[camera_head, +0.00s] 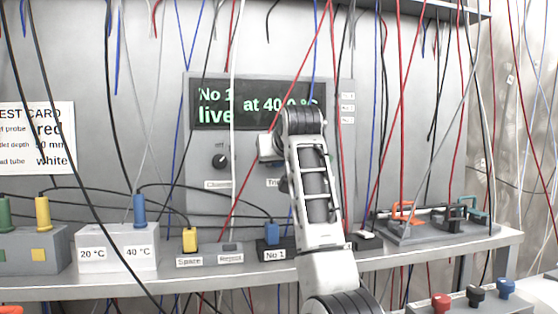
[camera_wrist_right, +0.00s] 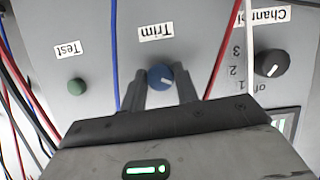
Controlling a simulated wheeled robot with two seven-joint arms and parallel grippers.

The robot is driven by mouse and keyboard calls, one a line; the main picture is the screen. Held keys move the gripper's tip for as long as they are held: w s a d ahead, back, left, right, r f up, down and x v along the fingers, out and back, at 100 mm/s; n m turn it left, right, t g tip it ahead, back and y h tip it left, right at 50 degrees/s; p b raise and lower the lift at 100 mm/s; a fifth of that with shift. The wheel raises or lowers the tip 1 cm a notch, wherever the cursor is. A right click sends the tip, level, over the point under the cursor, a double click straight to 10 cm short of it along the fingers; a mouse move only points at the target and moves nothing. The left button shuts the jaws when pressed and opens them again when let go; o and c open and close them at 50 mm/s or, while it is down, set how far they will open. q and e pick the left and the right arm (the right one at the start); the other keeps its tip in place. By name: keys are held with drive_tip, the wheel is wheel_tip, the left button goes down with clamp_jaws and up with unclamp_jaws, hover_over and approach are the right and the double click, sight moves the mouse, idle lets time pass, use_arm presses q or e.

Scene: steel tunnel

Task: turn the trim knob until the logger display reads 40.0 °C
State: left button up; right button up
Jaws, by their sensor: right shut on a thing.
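The logger display (camera_head: 222,108) is on the grey panel in the head view. My right gripper (camera_wrist_right: 159,88) is shut on the knob, one finger on each side. In the head view my right arm hides the knob. My left gripper is not in view.
The black channel knob (camera_head: 220,161) and the green test button (camera_wrist_right: 76,87) flank the trim knob. Red, blue, white and black cables hang before the panel. A shelf (camera_head: 200,275) below holds a white block (camera_head: 117,235), colored plugs and a clamp fixture (camera_head: 440,225).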

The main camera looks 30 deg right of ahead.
drive_tip(key=shift+r, duration=0.15)
drive_tip(key=o, duration=1)
drive_tip(key=shift+c, duration=0.2)
drive_tip(key=shift+s, duration=0.1)
use_arm(q)
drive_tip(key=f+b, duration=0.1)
drive_tip(key=b, duration=0.1)
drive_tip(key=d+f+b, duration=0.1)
drive_tip(key=b, duration=0.1)
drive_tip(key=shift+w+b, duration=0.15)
drive_tip(key=shift+b, duration=0.15)
use_arm(e)
drive_tip(key=v, duration=1.6)
drive_tip(key=shift+f, duration=0.3)
